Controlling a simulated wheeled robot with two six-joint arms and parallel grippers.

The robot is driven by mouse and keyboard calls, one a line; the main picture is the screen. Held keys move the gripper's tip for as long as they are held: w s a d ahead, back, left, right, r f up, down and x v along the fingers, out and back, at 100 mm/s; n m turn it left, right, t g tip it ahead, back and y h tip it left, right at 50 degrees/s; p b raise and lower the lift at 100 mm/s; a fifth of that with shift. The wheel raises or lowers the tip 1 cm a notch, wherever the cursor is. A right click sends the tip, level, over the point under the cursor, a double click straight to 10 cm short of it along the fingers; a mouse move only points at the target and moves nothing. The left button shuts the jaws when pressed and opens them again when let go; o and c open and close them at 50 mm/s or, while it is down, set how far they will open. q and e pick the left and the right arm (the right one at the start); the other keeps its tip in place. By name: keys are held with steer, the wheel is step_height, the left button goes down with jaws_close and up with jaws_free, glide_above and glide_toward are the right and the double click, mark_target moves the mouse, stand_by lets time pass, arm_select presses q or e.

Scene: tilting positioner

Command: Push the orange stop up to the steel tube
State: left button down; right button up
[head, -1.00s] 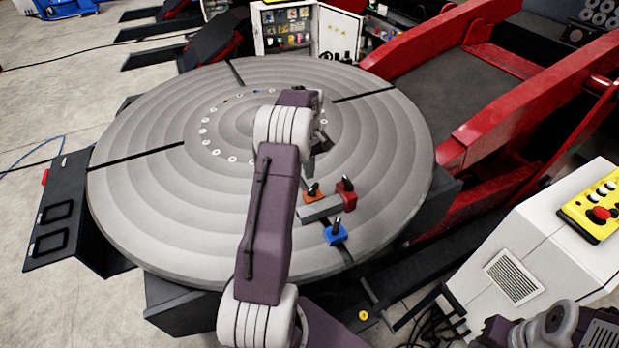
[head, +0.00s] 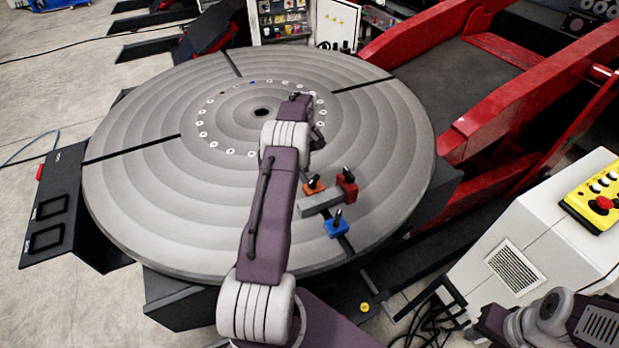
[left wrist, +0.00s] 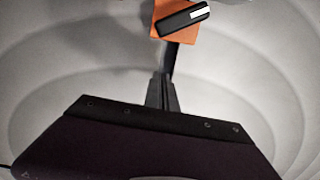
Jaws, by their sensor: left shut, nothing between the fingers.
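The orange stop (head: 313,187), a small block with a black handle, sits on the round grey table at the far side of the steel tube (head: 318,203). I cannot tell whether a small gap separates them. The orange stop also shows at the top of the left wrist view (left wrist: 186,36). My left gripper (head: 318,141) is over the table on the far side of the orange stop. In the left wrist view its fingers (left wrist: 162,82) are shut and empty, apart from the stop. The tube is not visible there. My right gripper is not in view.
A red stop (head: 348,190) stands at the tube's right end and a blue stop (head: 336,228) at its near side. A dark slot runs along the table under the stops. A yellow control box (head: 594,200) sits on a white cabinet at right.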

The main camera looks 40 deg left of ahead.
mark_target(313, 191)
arm_select(q)
step_height(313, 191, down, 2)
steer(key=shift+f, duration=0.1)
steer(key=d, duration=0.1)
steer(key=s+d+p, duration=0.1)
steer(key=shift+s+d+r, duration=0.2)
steer(key=shift+s+d, duration=0.1)
steer(key=shift+d, duration=0.05)
steer(key=shift+s+d+f+p, duration=0.15)
steer(key=shift+s+d+p, duration=0.15)
steer(key=shift+d, duration=0.1)
